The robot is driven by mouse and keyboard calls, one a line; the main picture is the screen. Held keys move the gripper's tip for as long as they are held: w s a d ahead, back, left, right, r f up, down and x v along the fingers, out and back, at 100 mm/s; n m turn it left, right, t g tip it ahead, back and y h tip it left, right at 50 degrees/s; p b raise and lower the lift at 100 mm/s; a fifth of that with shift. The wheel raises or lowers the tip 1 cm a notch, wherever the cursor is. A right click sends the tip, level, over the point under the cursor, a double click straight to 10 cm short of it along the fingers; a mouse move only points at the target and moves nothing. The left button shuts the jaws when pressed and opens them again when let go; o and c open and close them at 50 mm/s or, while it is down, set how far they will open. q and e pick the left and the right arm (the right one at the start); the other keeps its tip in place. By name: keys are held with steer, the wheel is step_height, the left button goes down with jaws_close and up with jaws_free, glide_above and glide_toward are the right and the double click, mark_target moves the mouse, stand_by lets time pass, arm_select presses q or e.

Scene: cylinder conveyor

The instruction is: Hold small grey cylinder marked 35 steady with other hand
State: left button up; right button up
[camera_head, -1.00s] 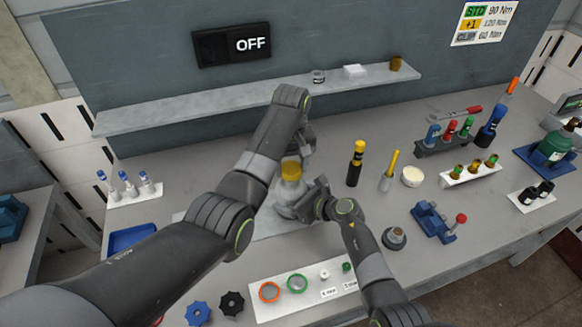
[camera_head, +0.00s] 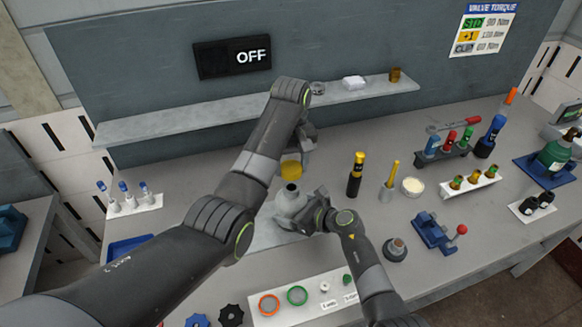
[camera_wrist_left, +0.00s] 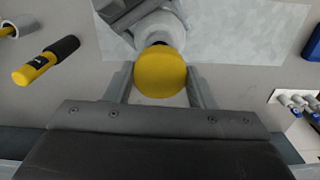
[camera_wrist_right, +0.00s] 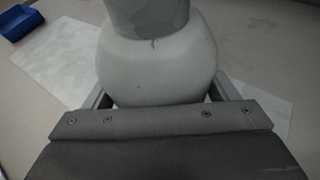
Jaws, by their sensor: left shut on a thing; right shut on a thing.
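The small grey cylinder (camera_head: 288,210) stands upright on a pale mat (camera_head: 263,236), its dark top opening showing; no 35 mark is readable. My right gripper (camera_head: 308,214) is shut around its body, which fills the right wrist view (camera_wrist_right: 158,65). My left gripper (camera_head: 296,160) is shut on a yellow cap (camera_head: 291,170) and holds it just above the cylinder's neck, apart from it. The left wrist view shows the cap (camera_wrist_left: 160,76) between the fingers, with the grey cylinder (camera_wrist_left: 168,28) beyond.
A black-and-yellow tool (camera_head: 355,175) and a yellow-handled tool (camera_head: 390,182) stand right of the cylinder. A white plate with colored rings (camera_head: 330,302) lies in front. A blue tray (camera_head: 128,248) and a vial rack (camera_head: 135,206) are at left. A shelf (camera_head: 220,118) runs behind.

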steer(key=o, duration=1.8)
steer(key=shift+c, duration=0.2)
steer(key=shift+o, duration=0.4)
steer(key=shift+d, duration=0.1)
